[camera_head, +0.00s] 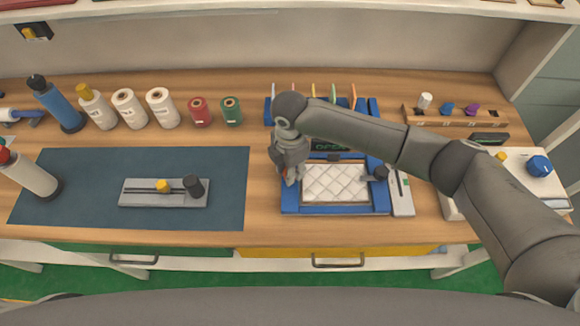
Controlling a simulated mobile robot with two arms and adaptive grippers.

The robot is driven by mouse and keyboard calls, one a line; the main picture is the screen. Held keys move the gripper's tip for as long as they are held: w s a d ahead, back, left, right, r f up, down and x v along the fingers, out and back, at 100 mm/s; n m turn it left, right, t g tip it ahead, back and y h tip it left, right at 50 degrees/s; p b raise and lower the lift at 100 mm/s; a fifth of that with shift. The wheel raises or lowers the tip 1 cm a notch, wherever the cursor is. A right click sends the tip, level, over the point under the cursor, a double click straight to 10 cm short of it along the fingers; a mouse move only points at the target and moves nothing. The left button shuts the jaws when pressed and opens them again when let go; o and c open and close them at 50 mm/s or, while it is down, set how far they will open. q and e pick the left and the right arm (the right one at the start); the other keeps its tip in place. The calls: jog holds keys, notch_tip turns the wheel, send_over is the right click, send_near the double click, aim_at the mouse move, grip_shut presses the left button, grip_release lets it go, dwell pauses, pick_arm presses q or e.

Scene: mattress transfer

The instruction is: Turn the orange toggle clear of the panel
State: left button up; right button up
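A white quilted panel (336,183) lies flat in a blue frame (335,210) on the workbench. My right arm comes in from the right and reaches across the top of the frame. My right gripper (290,175) points down at the frame's left side, by the panel's left edge. A small orange-red bit (285,172) shows at its fingers; this may be the orange toggle, mostly hidden by the gripper. I cannot tell whether the fingers touch it or are closed. A dark knob with a grey lever (372,176) sits at the panel's right edge. My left gripper is not in view.
A dark mat (90,170) at the left carries a grey slider block (140,198). Several thread spools and bottles stand behind it. A wooden rack (455,117) with coloured knobs stands at the back right. Bare wood lies between mat and frame (264,190).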

dwell(0.4)
jog(key=o, duration=1)
notch_tip(320, 180, up, 12)
dwell(0.4)
